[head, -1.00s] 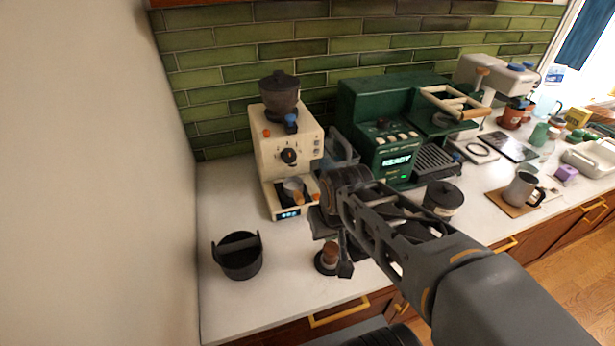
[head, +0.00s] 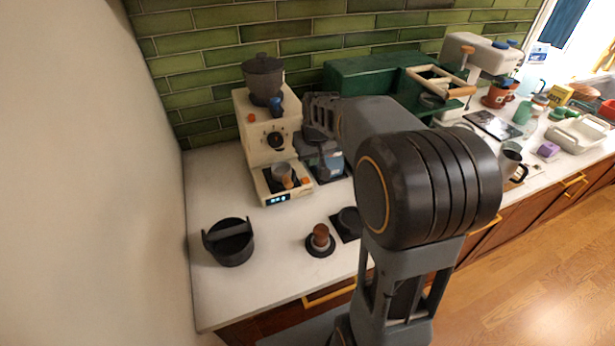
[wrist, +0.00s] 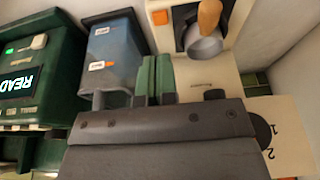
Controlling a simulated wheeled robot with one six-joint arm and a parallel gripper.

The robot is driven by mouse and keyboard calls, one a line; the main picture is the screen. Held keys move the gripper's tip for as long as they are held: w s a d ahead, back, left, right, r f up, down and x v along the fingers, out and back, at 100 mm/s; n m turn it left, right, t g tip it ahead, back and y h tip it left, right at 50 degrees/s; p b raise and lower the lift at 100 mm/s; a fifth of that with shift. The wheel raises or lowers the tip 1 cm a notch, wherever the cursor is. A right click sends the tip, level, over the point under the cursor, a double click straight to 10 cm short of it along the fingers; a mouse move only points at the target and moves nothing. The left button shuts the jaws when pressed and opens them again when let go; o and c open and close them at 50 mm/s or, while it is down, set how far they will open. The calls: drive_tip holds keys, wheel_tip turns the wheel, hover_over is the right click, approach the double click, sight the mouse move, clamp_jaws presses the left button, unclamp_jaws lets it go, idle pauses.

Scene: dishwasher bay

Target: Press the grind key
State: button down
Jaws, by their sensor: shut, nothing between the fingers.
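The cream grinder (head: 263,140) with a dark hopper (head: 263,78) stands against the green tiled wall. It has a black dial (head: 276,141), an orange button (head: 251,118) at its upper left and a small orange patch (head: 305,181) on its base. In the wrist view an orange square (wrist: 160,17) shows beside a grey cup (wrist: 205,45) with a wooden handle. I cannot read which one is the grind key. My gripper (wrist: 153,80) is shut and empty, close to the grinder's cream body. In the head view my gripper (head: 320,112) is at the grinder's right side, partly hidden by my arm.
A blue-grey container (head: 326,162) stands right of the grinder, close to my gripper. The green coffee machine (head: 360,75) is farther right, partly hidden by my arm. A black knock bin (head: 229,243) and a tamper (head: 320,239) stand in front.

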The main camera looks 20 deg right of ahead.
sight(306, 181)
drive_tip(key=shift+p+x, duration=0.65)
drive_tip(key=shift+x, duration=4.4)
drive_tip(key=shift+s, duration=0.1)
